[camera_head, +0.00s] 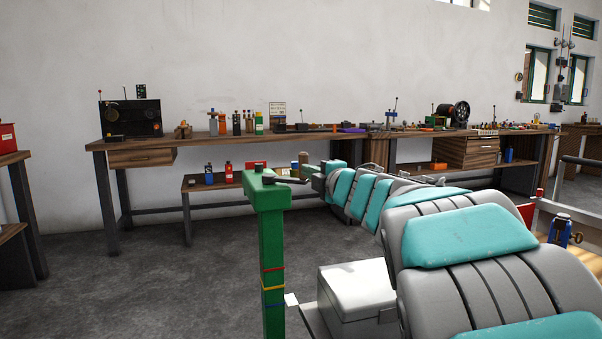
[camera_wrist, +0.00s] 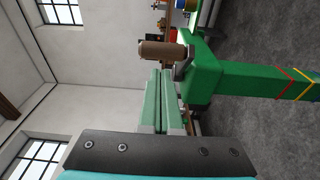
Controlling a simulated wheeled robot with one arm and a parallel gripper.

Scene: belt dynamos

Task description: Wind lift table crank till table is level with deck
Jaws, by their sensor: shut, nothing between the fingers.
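The crank post (camera_head: 272,245) is a green upright with red, yellow and blue bands, left of my arm in the head view. A dark crank arm (camera_head: 288,180) lies on top, with a brown upright grip (camera_head: 303,158) at its end. In the wrist view the brown grip (camera_wrist: 162,50) is just beyond my fingertips, beside the green post head (camera_wrist: 205,75). My gripper (camera_head: 322,172) is shut and empty; its green fingers (camera_wrist: 158,78) lie together, apart from the grip or barely touching, I cannot tell. I cannot make out the lift table clearly; my arm hides much of that area.
A long workbench (camera_head: 215,141) with tools and bottles runs along the back wall. A small white tab (camera_head: 291,299) shows beside the post. Grey floor left of the post is clear.

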